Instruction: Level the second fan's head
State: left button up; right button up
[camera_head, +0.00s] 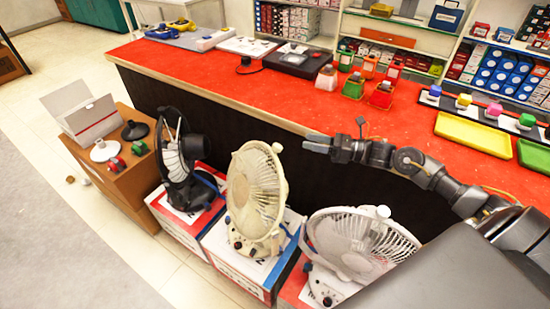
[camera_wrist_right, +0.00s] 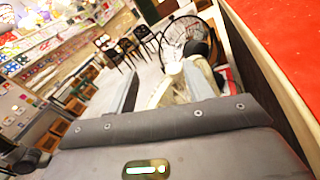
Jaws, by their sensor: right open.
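Three desk fans stand in a row on boxes in front of the red counter. The second fan (camera_head: 255,190) is cream, in the middle, with its round caged head facing left and looking slightly tipped back. A black fan (camera_head: 180,150) is to its left and a white fan (camera_head: 360,245) with its head tipped upward is to its right. My right gripper (camera_head: 317,142) is open and empty, above and right of the cream fan's head, apart from it. In the right wrist view the cream fan (camera_wrist_right: 172,92) shows partly behind the gripper, with the black fan (camera_wrist_right: 187,35) beyond. My left gripper is not in view.
The red counter (camera_head: 300,100) runs behind the fans, close to my right arm.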

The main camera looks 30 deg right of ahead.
jog(key=b, duration=0.3)
send_near(277, 146)
jog(key=d, duration=0.1)
pick_arm(q)
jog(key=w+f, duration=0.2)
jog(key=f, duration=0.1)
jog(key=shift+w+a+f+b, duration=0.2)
jog(key=shift+b, duration=0.1)
pick_arm(e)
jog(key=shift+a+f, duration=0.1)
jog(key=shift+f, duration=0.35)
jog(key=p+x, duration=0.2)
jog(key=x, duration=0.8)
jog(key=shift+w+a, duration=0.1)
jog(key=shift+a, duration=0.2)
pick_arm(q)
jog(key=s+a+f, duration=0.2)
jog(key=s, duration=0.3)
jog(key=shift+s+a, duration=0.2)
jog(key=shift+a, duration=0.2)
pick_arm(e)
grip_shut()
